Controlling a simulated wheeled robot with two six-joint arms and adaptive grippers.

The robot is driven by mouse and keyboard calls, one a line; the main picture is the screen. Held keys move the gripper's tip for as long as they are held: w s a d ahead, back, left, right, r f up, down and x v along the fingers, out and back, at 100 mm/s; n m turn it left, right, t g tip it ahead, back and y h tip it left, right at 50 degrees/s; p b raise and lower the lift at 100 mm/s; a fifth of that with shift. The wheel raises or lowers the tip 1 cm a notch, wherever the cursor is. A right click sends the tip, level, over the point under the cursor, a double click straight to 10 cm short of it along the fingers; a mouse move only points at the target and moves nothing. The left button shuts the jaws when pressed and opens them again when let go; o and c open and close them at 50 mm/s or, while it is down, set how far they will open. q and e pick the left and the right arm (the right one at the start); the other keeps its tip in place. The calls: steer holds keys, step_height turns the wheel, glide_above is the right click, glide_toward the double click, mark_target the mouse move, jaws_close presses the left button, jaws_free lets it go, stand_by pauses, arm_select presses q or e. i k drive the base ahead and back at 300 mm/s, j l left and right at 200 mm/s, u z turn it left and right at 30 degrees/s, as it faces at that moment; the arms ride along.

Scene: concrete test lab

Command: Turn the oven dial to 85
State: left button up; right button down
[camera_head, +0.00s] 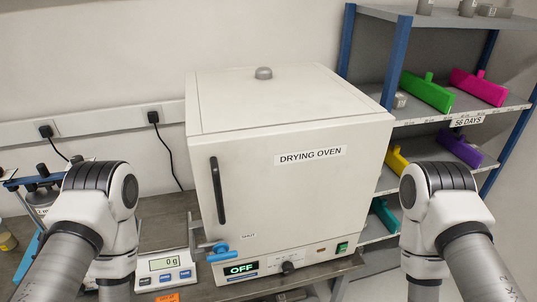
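The white drying oven (290,190) stands on the bench, facing me, with its door closed. Its small dark dial (288,267) sits on the lower front panel, right of the display (241,268), which reads OFF in green. The dial's scale is too small to read. A green switch (342,247) is at the panel's right end. The blue latch handle (218,253) is at the door's lower left, near a SHUT label. Both my arms show at the left and right, bending down out of the frame. Neither gripper is in view.
A balance (165,267) reading 0 g stands left of the oven. A lab stand (35,185) is at the far left. A shelf rack (398,60) with coloured holders stands behind right. Little bare bench shows in front of the oven.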

mark_target(288, 267)
steer(key=k, duration=1)
steer(key=i, duration=1.65)
